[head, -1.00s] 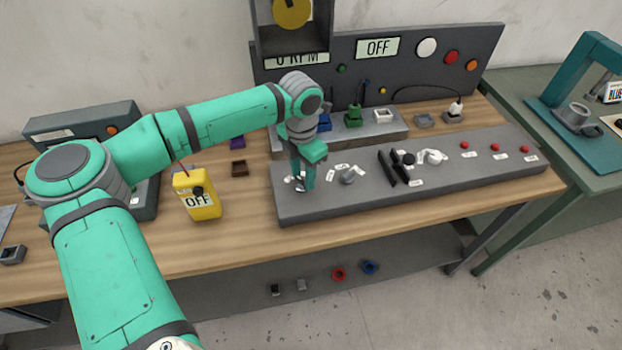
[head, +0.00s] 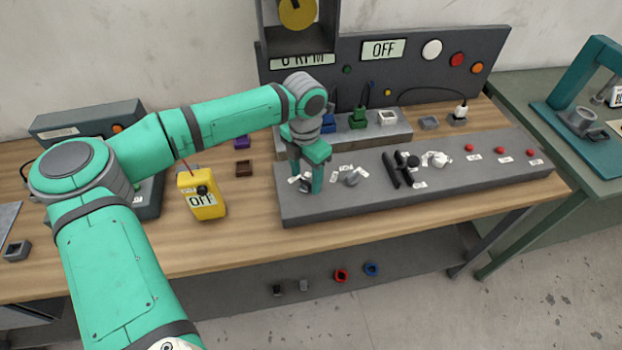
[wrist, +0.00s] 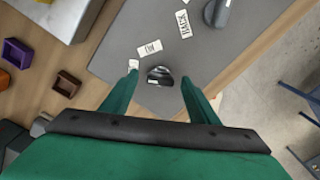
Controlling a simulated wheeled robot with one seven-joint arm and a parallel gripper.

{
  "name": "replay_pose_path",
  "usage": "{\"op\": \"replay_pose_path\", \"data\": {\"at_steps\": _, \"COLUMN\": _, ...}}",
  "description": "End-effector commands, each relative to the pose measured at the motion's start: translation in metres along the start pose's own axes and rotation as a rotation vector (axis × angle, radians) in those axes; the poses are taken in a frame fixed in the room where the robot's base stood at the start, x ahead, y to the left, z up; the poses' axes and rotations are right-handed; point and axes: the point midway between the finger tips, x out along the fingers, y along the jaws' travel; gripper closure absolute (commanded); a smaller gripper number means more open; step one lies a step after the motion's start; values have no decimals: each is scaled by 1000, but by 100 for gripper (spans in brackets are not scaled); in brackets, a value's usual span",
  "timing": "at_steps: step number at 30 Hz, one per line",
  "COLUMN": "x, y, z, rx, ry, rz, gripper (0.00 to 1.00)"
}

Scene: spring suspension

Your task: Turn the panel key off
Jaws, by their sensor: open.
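The panel (head: 440,180) is a long grey sloped board on the wooden bench. Its key (wrist: 160,76), a small dark rounded knob with a lighter top edge, sits near the panel's left end. In the wrist view it lies between my two fingertips, with clear gaps on both sides. My gripper (head: 306,187) points down over it and is open and empty. In the head view my fingers mostly hide the key. White labels lie around it, one close by (wrist: 150,47); I cannot read its text surely.
A grey knob (head: 352,179) stands just right of my gripper, then black levers (head: 390,170), a white valve-like part (head: 436,159) and red buttons (head: 470,147). A yellow meter reading OFF (head: 202,200) stands left.

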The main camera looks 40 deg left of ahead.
Motion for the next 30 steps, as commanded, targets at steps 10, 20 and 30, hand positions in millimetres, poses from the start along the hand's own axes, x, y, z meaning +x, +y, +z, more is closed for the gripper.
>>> {"op": "replay_pose_path", "data": {"at_steps": 10, "x": -44, "y": 0, "z": 0, "rx": 2, "ry": -1, "rz": 4, "gripper": 45}}
{"op": "replay_pose_path", "data": {"at_steps": 20, "x": -96, "y": 0, "z": 0, "rx": 0, "ry": -1, "rz": 2, "gripper": 45}}
{"op": "replay_pose_path", "data": {"at_steps": 30, "x": -108, "y": 0, "z": -1, "rx": -1, "ry": 0, "rz": 0, "gripper": 45}}
